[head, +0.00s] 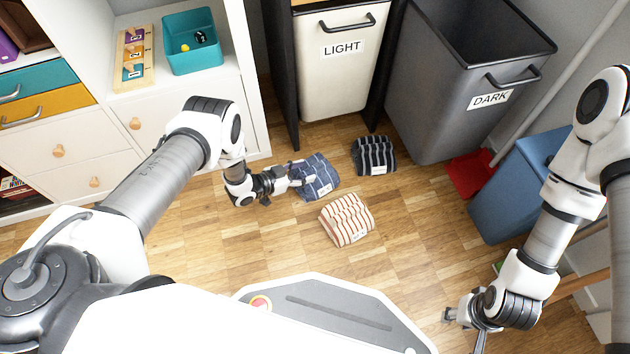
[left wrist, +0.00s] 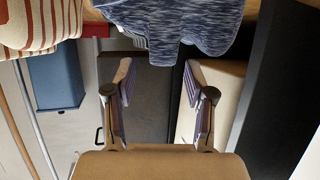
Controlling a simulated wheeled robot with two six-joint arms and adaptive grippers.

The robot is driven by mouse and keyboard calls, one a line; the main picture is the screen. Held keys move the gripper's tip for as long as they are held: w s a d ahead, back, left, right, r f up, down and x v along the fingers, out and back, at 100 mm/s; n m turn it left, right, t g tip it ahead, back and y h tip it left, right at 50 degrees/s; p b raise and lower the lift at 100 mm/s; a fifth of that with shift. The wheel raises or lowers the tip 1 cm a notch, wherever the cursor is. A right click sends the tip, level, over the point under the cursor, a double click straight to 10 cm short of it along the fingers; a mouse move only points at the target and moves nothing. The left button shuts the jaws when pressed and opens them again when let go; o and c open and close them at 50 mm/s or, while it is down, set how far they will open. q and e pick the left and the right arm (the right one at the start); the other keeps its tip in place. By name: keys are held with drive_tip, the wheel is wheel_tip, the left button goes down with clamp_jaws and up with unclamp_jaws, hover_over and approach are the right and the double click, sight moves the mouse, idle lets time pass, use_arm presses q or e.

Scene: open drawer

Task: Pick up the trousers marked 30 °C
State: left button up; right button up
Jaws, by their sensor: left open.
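Three folded garments lie on the wooden floor: a mottled blue one (head: 318,176), a dark striped one (head: 374,156) and a red-and-white striped one (head: 346,220). Each has a small white tag; I cannot read any 30 °C mark. My left gripper (head: 292,178) is low over the floor, open, with its fingertips at the left edge of the blue garment. In the left wrist view the open, empty fingers (left wrist: 160,75) point toward the blue garment (left wrist: 180,22); the red-striped one (left wrist: 40,25) is at top left. My right gripper (head: 464,328) is open and empty at lower right.
A light bin (head: 340,75) marked LIGHT and a grey bin (head: 440,110) marked DARK stand behind the garments. A blue bin (head: 510,195) and a red dustpan (head: 470,175) are at right. A white shelf unit (head: 190,130) is at left. Floor in front is clear.

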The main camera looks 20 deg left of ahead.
sight(314, 168)
use_arm(q)
drive_tip(key=b+x, duration=0.1)
drive_tip(key=x, duration=0.1)
drive_tip(key=b+x, duration=0.2)
drive_tip(key=shift+w+f, duration=0.15)
drive_tip(key=shift+f, duration=0.15)
drive_tip(key=shift+w+d+r, duration=0.1)
drive_tip(key=shift+w+d, duration=0.05)
drive_tip(key=shift+r, duration=0.1)
drive_tip(key=shift+c, duration=0.7)
clamp_jaws()
